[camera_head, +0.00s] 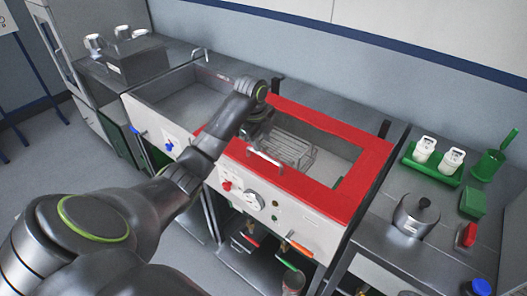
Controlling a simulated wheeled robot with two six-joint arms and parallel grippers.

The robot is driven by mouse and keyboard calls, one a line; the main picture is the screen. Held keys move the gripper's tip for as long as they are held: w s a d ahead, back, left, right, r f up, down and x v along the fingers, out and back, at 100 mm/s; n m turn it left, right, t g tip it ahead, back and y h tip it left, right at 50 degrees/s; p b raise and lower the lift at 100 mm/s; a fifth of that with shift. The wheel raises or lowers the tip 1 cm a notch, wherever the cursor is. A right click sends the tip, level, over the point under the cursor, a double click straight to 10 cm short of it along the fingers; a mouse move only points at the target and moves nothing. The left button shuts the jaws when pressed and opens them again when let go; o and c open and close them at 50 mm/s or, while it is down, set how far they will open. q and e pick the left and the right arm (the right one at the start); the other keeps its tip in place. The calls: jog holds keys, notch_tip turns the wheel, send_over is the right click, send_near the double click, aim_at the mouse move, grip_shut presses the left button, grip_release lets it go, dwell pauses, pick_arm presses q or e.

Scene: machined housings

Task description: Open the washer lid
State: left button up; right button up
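The washer (303,212) is a metal box with a red-framed top. Its lid (345,135) lies flat, with a window through which a wire basket (292,152) shows. A pale bar handle (266,160) is at the front of the lid. My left arm reaches across from the lower left. My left gripper (259,138) points down over the left part of the lid, just behind the handle. Its fingers are dark and small, so whether they are open or touch the handle cannot be told. My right gripper is not in view.
An open sink basin (185,101) is left of the washer. On the right counter are a green tray (420,171) with white bottles, a metal pot (414,214), a green cup (490,163) and a red item (466,236). A wall runs behind the counters.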

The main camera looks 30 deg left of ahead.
aim_at(264, 155)
pick_arm(q)
jog(key=f, duration=0.3)
jog(key=w+f, duration=0.1)
jog(key=f, duration=0.2)
jog(key=shift+w+p, duration=0.1)
jog(key=shift+p, duration=0.3)
grip_shut()
